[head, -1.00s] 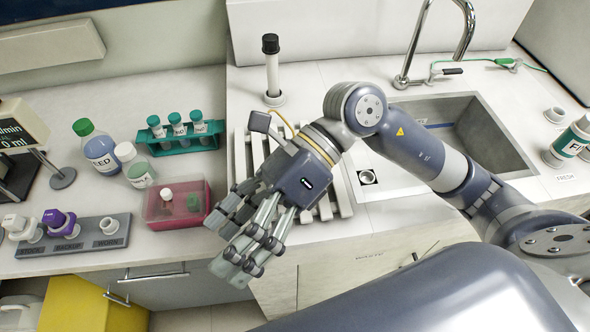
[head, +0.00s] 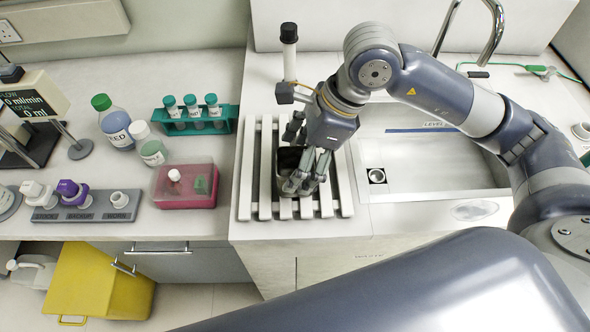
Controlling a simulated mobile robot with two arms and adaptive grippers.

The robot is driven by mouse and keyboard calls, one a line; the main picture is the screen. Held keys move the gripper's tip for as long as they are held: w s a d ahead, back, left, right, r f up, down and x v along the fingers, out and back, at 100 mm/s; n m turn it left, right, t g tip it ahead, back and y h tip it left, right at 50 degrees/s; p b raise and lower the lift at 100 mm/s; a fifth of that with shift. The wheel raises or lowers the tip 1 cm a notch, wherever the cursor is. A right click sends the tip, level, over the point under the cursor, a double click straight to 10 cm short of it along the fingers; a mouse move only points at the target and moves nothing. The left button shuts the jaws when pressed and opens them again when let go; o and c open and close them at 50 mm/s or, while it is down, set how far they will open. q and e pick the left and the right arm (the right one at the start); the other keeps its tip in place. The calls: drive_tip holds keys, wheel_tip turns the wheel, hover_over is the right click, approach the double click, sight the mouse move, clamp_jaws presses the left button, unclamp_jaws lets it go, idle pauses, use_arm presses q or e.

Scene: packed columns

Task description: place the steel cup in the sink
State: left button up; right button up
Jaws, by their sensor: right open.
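The steel cup (head: 287,160) appears as a dark-mouthed vessel on the white slatted rack (head: 245,190) left of the sink. My right gripper (head: 302,184) is over it from above, open, with its fingers at the cup's mouth and near side. The fingers hide much of the cup, and I cannot tell whether they touch it. The sink (head: 420,165) is a grey basin to the right of the rack, empty where it shows; my right arm crosses above its far part. My left gripper is not in view.
A white-tubed column with a black cap (head: 289,50) stands close behind the gripper. Left of the rack are a pink box (head: 184,188), a green tube rack (head: 196,122) and bottles (head: 115,128). A tap (head: 490,35) rises behind the sink.

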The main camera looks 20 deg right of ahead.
sight(287, 171)
drive_tip(key=p+x, duration=0.1)
drive_tip(key=x, duration=0.3)
drive_tip(key=shift+s+a+f+p, duration=0.1)
drive_tip(key=shift+a+f+p, duration=0.05)
drive_tip(key=shift+a+p, duration=0.15)
drive_tip(key=shift+f, duration=0.25)
drive_tip(key=c, duration=1.4)
drive_tip(key=shift+o, duration=0.2)
drive_tip(key=shift+r, duration=0.45)
wheel_tip(287, 171, up, 3)
drive_tip(key=shift+r+p, duration=0.1)
drive_tip(key=shift+p, duration=0.75)
drive_tip(key=s+a+r+p, duration=0.1)
drive_tip(key=s+a+p, duration=0.3)
drive_tip(key=s+a, duration=0.5)
drive_tip(key=s, duration=0.3)
drive_tip(key=shift+s+a+p, duration=0.3)
drive_tip(key=shift+s, duration=0.05)
